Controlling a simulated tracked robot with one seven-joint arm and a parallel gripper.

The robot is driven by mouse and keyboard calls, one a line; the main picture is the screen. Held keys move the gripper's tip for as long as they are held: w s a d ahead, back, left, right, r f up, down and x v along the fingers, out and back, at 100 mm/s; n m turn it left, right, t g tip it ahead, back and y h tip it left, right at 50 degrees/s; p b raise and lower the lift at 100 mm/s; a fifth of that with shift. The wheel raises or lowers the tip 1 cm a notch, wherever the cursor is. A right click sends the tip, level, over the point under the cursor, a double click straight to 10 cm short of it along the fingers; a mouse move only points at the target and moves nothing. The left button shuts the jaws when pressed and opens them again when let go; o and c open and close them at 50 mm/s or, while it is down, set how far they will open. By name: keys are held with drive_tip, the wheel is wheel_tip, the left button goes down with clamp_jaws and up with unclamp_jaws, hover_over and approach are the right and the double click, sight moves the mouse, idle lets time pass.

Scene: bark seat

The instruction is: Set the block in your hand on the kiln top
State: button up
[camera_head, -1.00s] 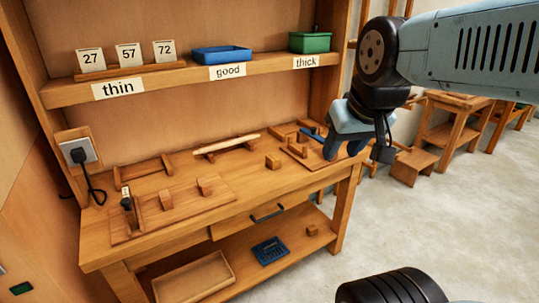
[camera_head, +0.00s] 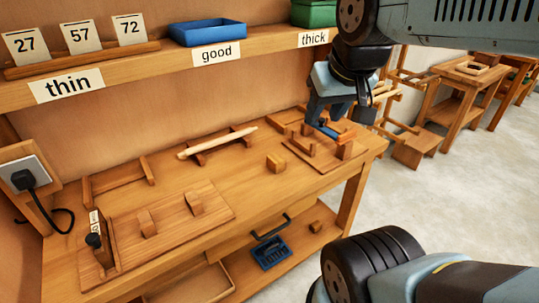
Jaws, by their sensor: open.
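My gripper (camera_head: 337,112) is open, over the right-hand board of the workbench, and I see no block between its fingers. Its fingertips are close to a blue-and-orange item (camera_head: 328,130) at that board; whether they touch it I cannot tell. A small wooden block (camera_head: 275,163) stands on the bench top left of my gripper. Another small wooden block (camera_head: 315,228) lies on the lower shelf. I see nothing that I can tell is a kiln.
The workbench (camera_head: 235,170) carries a left board (camera_head: 180,235) with upright pieces and a pale rod (camera_head: 218,142) on supports. Above is a shelf with number cards, a blue tray (camera_head: 208,32) and a green box (camera_head: 313,13). Floor at right is open.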

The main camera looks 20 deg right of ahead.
drive_tip(key=shift+a, duration=0.2)
drive_tip(key=o, duration=0.3)
drive_tip(key=shift+w+f, duration=0.15)
drive_tip(key=shift+w, duration=0.1)
drive_tip(key=o, duration=0.7)
drive_tip(key=w+f+n+g, duration=0.1)
drive_tip(key=w+f+n+g+h, duration=0.1)
drive_tip(key=w+f, duration=0.1)
drive_tip(key=w+d+f+n+g+h, duration=0.1)
drive_tip(key=w+n, duration=0.1)
drive_tip(key=shift+w+f, duration=0.1)
drive_tip(key=shift+f, duration=0.05)
drive_tip(key=shift+c, duration=0.2)
drive_tip(key=n+t+h, duration=0.2)
drive_tip(key=n+h, duration=0.9)
drive_tip(key=n, duration=0.7)
approach(271, 162)
drive_tip(key=shift+w+d, duration=0.2)
drive_tip(key=shift+d, duration=0.15)
drive_tip(key=x, duration=0.8)
drive_tip(key=shift+d+f, duration=0.15)
drive_tip(key=shift+f, duration=0.05)
drive_tip(key=shift+r+x, duration=0.15)
drive_tip(key=shift+x, duration=1.15)
drive_tip(key=shift+r+x, duration=0.15)
drive_tip(key=shift+x, duration=1.2)
